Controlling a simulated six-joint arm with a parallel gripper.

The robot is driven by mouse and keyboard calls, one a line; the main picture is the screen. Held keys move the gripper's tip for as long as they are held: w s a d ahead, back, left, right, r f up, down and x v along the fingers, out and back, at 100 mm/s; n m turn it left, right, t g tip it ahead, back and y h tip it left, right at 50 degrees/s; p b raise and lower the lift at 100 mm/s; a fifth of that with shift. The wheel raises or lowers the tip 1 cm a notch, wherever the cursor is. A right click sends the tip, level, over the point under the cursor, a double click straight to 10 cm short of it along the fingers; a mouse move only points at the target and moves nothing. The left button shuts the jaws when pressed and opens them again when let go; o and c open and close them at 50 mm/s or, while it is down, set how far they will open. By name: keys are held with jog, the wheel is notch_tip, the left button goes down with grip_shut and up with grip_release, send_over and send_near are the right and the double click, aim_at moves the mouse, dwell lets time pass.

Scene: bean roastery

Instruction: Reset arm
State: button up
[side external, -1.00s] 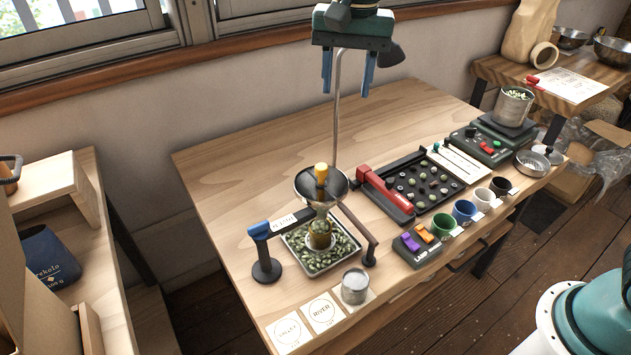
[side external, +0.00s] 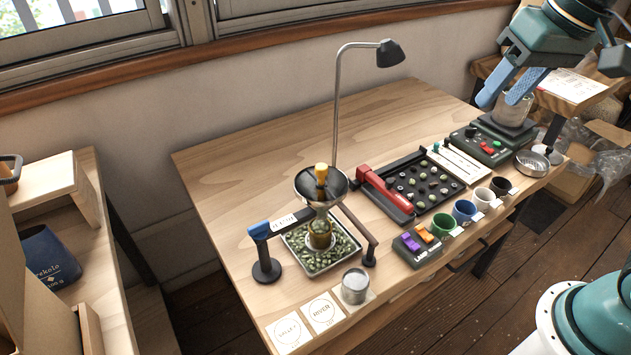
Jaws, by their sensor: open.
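My gripper (side external: 504,92) is in the upper right, above the table's right end. Its two blue fingers are apart with nothing seen between them. It hangs in front of the metal tin (side external: 516,108) on the dark green scale (side external: 502,131) and partly hides it. I cannot tell whether the fingers touch the tin. The arm reaches in from the right edge, and part of it is out of frame.
A desk lamp (side external: 337,110) stands mid-table. A funnel (side external: 321,190) stands over a tray of green beans (side external: 318,272). A sorting board (side external: 461,184), several cups (side external: 463,211) and a metal can (side external: 355,286) line the front. The table's back left (side external: 240,155) is clear.

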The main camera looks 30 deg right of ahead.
jog(key=s+d+f+n+t, duration=0.1)
jog(key=s+d+f+n, duration=0.1)
jog(key=s+f, duration=0.3)
jog(key=shift+s+d+f+n+t, duration=0.15)
jog(key=shift+s+d+n+t, duration=0.25)
jog(key=shift+s, duration=1.8)
